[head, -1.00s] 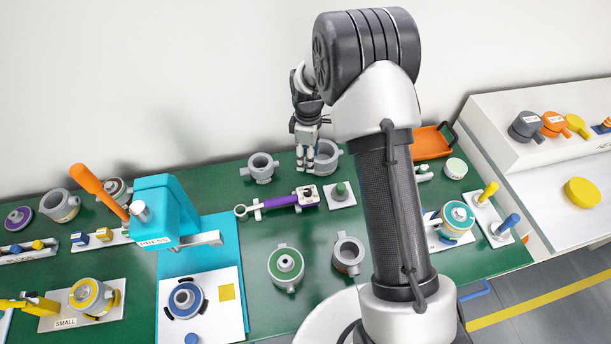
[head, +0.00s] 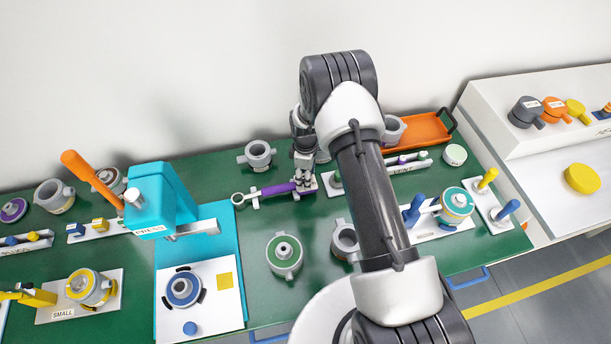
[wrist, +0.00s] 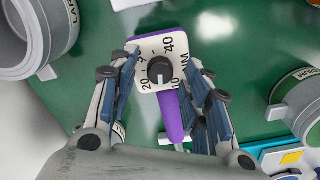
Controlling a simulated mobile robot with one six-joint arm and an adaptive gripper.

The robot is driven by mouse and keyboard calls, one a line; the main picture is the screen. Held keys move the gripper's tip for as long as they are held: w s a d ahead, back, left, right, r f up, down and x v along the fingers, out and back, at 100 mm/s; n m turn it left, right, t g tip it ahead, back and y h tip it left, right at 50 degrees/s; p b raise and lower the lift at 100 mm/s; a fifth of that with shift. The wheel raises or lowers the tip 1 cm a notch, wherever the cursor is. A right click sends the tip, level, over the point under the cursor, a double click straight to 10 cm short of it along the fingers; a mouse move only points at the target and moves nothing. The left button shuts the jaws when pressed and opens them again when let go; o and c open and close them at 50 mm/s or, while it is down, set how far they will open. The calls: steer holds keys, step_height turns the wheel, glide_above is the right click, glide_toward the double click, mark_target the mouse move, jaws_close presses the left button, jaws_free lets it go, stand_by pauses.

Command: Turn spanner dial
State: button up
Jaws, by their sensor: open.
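The spanner (head: 262,193) lies on the green table, with a purple handle and a ring at its left end. In the wrist view its white dial plate with numbers carries a round black knob (wrist: 160,71), and the purple handle (wrist: 172,118) runs down from it. My gripper (head: 305,180) is above the dial end of the spanner in the head view and hides much of it. In the wrist view my gripper (wrist: 160,100) is open, with one finger on each side of the dial plate. I cannot tell whether the fingers touch it.
A grey ring part (head: 257,155) stands behind the spanner, and a green-topped part (head: 284,253) and another grey ring (head: 345,240) stand in front. The blue press (head: 160,200) is at the left. An orange tray (head: 420,131) lies at the back right.

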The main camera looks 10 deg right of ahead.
steer(key=shift+f, duration=0.15)
steer(key=shift+c, duration=0.3)
jaws_close()
steer(key=shift+m+b, duration=0.3)
steer(key=shift+m, duration=0.1)
steer(key=m+b, duration=0.1)
steer(key=m, duration=0.1)
steer(key=shift+m+b, duration=0.3)
steer(key=shift+b, duration=0.05)
steer(key=shift+m+b, duration=0.85)
steer(key=shift+m, duration=1.35)
steer(key=shift+o, duration=0.3)
jaws_free()
